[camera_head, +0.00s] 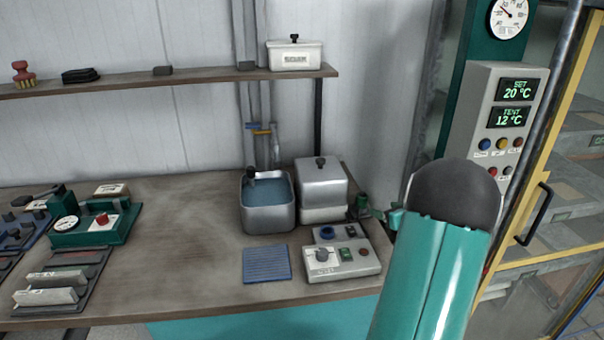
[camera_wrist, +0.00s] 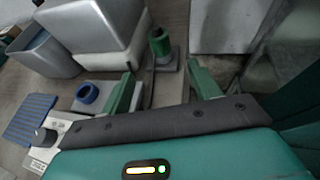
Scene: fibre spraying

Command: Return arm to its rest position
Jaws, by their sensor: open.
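My gripper (camera_wrist: 164,84) shows in the wrist view with its two green fingers spread apart and nothing held between them. In the head view my teal arm with its dark rounded joint rises at the right and hides most of the gripper. The gripper is by the right end of the workbench (camera_head: 185,250), near a small dark green item (camera_head: 361,204). That green item also shows in the wrist view (camera_wrist: 160,42), beyond the gap between the fingers.
A water basin (camera_head: 267,205), a lidded metal box (camera_head: 321,185), a control box (camera_head: 343,258) and a blue ribbed pad (camera_head: 266,264) stand close left of the arm. A temperature panel (camera_head: 495,125) and a yellow-framed door (camera_head: 545,262) are at right. A shelf (camera_head: 200,76) runs above.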

